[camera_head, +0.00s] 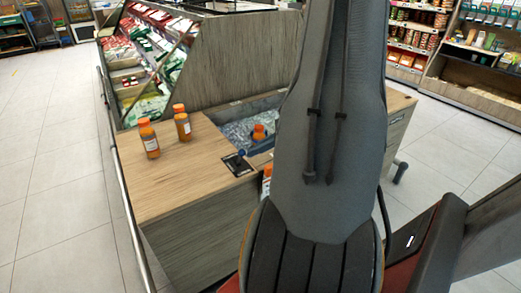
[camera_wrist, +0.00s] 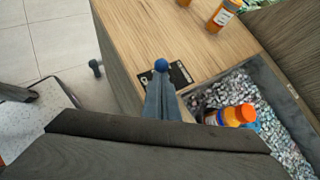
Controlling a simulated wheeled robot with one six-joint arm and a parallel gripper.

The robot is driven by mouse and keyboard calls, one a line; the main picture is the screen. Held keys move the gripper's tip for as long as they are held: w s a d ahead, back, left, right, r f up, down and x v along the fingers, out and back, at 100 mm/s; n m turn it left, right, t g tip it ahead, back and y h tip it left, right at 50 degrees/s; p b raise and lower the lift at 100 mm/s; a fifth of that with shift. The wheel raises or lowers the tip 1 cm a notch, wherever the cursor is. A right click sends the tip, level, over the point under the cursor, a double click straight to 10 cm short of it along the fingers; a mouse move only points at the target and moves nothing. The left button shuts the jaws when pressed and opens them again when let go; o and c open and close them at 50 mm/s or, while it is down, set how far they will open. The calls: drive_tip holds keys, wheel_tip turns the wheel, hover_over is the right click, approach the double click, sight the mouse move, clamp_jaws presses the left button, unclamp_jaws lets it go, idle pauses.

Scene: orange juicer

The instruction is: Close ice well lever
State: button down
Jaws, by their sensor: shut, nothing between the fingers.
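The ice well lever has a round blue knob (camera_head: 241,153) and a black base plate (camera_head: 236,165) on the wooden counter beside the ice well. In the wrist view the knob (camera_wrist: 161,65) shows just beyond the tip of my gripper (camera_wrist: 161,80), with the labelled plate (camera_wrist: 181,75) to its right. My gripper's blue-grey fingers are shut and empty. The tip looks very close to the knob; I cannot tell if they touch. The lever's shaft is mostly hidden behind the fingers. In the head view my arm hides most of my gripper.
The ice well (camera_head: 238,131) is filled with ice and holds orange-capped bottles (camera_wrist: 240,114) close to my gripper. Two orange bottles (camera_head: 148,139) (camera_head: 182,123) stand on the counter (camera_head: 170,182). The tiled floor at left is clear.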

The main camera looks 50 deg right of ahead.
idle(0.3)
drive_tip(key=shift+w+d+r+g+p, duration=0.1)
drive_tip(key=shift+w+r+g+p, duration=0.2)
drive_tip(key=shift+p, duration=0.5)
